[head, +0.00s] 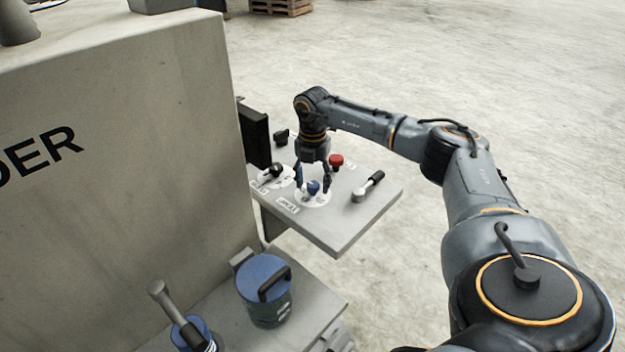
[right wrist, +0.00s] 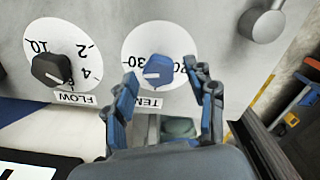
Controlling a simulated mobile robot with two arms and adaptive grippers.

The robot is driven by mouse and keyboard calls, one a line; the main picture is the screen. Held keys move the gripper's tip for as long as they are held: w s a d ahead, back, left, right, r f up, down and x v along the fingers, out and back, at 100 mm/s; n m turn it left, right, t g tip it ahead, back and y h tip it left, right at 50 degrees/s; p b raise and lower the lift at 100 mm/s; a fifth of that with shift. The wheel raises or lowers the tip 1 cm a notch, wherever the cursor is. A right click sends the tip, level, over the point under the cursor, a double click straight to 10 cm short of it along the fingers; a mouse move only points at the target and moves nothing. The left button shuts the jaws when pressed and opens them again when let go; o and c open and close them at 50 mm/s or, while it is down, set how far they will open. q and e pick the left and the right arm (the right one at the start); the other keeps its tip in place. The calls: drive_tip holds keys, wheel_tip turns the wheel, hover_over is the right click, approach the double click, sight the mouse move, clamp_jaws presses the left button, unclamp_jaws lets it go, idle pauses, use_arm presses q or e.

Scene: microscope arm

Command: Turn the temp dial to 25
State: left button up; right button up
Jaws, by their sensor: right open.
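The temp dial is a blue knob (head: 313,187) on a round white scale plate on the grey control panel (head: 345,228). My right gripper (head: 313,184) points down over the dial. In the right wrist view its open fingers (right wrist: 163,82) stand on either side of the knob, with gaps visible; I cannot tell whether either touches. My left gripper is out of view.
The black flow dial (right wrist: 50,70) is beside the temp dial. A red button (head: 336,160) and a lever with a black grip (head: 368,187) are also on the panel. A large grey housing (head: 120,170) stands at left. A blue-lidded canister (head: 265,300) stands below.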

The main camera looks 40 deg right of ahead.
drive_tip(key=shift+c, duration=1.2)
drive_tip(key=c, duration=0.9)
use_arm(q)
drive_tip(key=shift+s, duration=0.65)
